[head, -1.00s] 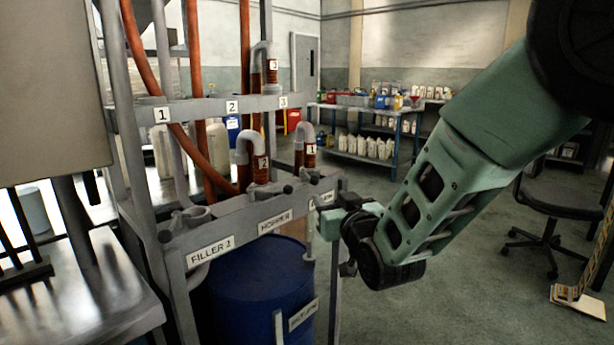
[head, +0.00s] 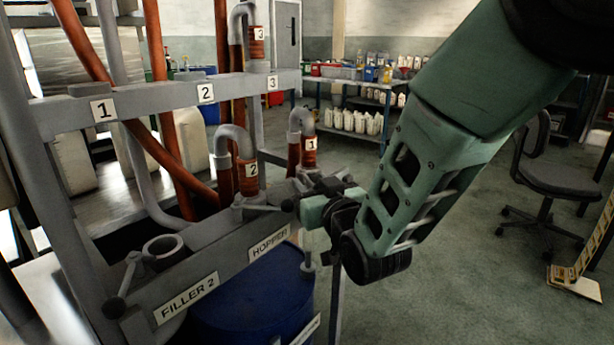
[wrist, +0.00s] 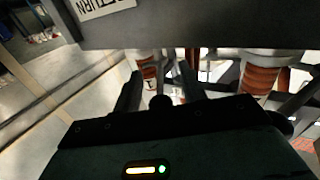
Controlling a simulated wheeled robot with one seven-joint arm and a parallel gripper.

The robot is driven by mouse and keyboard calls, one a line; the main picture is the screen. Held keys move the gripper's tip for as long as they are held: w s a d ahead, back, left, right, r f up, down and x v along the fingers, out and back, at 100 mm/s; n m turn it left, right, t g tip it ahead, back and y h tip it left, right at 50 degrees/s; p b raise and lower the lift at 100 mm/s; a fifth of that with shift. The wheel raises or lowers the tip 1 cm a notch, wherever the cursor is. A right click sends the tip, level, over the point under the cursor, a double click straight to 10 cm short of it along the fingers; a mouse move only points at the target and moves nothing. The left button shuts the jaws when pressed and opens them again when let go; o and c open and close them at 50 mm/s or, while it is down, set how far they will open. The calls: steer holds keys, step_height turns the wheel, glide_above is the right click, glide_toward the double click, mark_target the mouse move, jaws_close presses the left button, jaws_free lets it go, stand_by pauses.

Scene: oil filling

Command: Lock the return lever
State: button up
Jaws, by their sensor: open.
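In the wrist view, a sign reading RETURN (wrist: 103,6) shows upside down at the top left, on the grey beam. A dark round knob (wrist: 160,102), which looks like the end of the return lever, sits between the two fingers of my gripper (wrist: 160,88). The fingers are spread on either side of it; I cannot tell whether they touch it. In the head view, my gripper (head: 328,186) is over the right end of the rack beam, beside pipe 1 (head: 308,150). My gripper and arm hide the return label and most of the lever there.
The hopper lever knob (head: 287,205) lies close to the left of my gripper. The filler 2 lever knob (head: 115,306) is farther left. A blue drum (head: 255,300) stands under the beam. An office chair (head: 555,178) stands at the right, with open floor between.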

steer(key=shift+w, duration=0.1)
steer(key=shift+c, duration=0.3)
jaws_close()
